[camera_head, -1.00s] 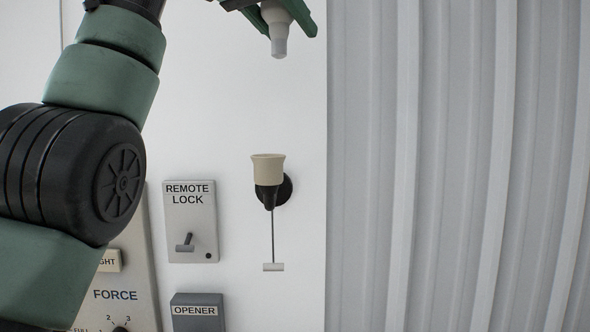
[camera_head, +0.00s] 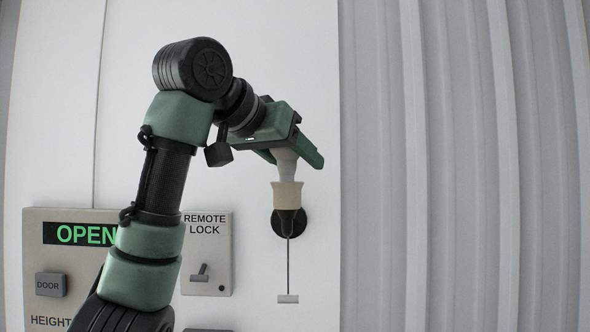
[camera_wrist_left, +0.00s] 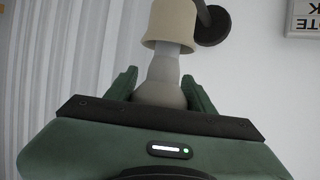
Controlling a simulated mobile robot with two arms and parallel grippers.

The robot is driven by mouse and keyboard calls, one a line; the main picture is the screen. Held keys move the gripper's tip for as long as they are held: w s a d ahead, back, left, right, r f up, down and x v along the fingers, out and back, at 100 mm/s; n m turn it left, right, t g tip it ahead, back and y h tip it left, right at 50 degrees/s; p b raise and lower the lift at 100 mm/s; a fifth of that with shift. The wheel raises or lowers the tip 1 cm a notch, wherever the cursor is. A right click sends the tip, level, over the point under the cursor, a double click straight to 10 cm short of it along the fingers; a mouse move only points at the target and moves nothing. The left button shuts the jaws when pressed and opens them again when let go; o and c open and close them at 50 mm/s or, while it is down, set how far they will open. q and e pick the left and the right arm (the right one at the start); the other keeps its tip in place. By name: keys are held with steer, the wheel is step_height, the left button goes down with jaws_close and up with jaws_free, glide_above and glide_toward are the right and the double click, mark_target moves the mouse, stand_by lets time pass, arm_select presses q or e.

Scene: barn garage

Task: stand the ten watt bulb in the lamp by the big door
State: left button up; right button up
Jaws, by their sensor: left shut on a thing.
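The ten watt bulb (camera_head: 287,168) is pale grey and points base down. My left gripper (camera_head: 292,158) is shut on its wide part. The lamp (camera_head: 287,195) is a cream cup-shaped socket on a black wall mount, with a pull cord and small bar hanging below. The bulb's narrow end is at the socket's mouth and its tip is hidden inside the rim. In the left wrist view the bulb (camera_wrist_left: 160,80) sits between the two green fingers, its neck running into the cream socket (camera_wrist_left: 171,25). How deep it sits cannot be told. My right gripper is not in view.
The big corrugated door (camera_head: 460,170) fills the right side. A remote lock box (camera_head: 208,255) with a toggle is left of the lamp. A control panel (camera_head: 60,280) with a green OPEN display is further left, partly behind my left arm. The wall above is clear.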

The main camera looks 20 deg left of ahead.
arm_select(q)
steer(key=shift+w+f, duration=0.15)
steer(key=shift+f, duration=0.5)
steer(key=shift+w+f, duration=0.2)
steer(key=shift+f, duration=0.05)
steer(key=shift+s, duration=0.15)
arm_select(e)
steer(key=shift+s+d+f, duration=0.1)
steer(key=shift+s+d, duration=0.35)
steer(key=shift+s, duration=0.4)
arm_select(q)
steer(key=shift+s+f, duration=0.1)
steer(key=o, duration=1)
steer(key=shift+d, duration=0.1)
steer(key=shift+c, duration=0.2)
steer(key=shift+f, duration=0.1)
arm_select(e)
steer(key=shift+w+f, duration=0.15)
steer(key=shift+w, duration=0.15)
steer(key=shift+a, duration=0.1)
